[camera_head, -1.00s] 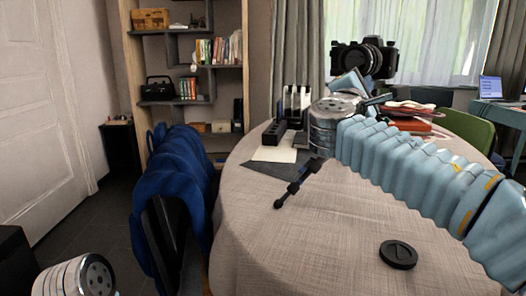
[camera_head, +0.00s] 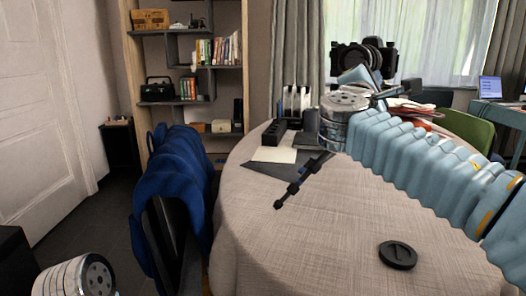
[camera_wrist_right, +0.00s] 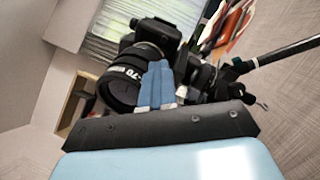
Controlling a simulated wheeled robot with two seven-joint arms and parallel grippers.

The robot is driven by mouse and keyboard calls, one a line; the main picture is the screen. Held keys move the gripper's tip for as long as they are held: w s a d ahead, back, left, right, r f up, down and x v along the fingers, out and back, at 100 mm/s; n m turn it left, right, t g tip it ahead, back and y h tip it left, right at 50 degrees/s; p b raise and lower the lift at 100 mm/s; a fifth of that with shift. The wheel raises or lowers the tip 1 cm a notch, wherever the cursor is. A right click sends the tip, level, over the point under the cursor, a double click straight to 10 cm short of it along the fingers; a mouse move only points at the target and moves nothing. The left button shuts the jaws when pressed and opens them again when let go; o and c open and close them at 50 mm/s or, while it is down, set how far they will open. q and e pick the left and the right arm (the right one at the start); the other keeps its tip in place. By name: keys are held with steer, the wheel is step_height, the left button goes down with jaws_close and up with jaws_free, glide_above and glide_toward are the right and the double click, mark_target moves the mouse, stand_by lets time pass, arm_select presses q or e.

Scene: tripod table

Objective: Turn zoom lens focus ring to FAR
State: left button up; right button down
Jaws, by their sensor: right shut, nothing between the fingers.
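A black camera with a zoom lens (camera_head: 350,55) stands above the far side of the table on a tripod, in front of the window. In the right wrist view the lens (camera_wrist_right: 122,88) shows a ribbed barrel with a white "70" mark. My right gripper (camera_head: 368,73) is just below the lens in the head view. In the wrist view its blue fingers (camera_wrist_right: 158,72) are together, empty, and overlap the lens's right side. I cannot tell whether they touch it. The focus ring's position mark is not readable. My left gripper is not in view.
The round cloth-covered table (camera_head: 300,225) carries a black lens cap (camera_head: 397,255), a dark tripod handle (camera_head: 300,182), papers (camera_head: 275,154) and books (camera_head: 420,112). A chair with a blue cover (camera_head: 175,190) stands at left. The table's front is mostly clear.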

steer(key=r+b+v, duration=0.1)
steer(key=b+v, duration=0.1)
steer(key=v, duration=0.4)
steer(key=shift+a, duration=0.15)
stand_by(0.4)
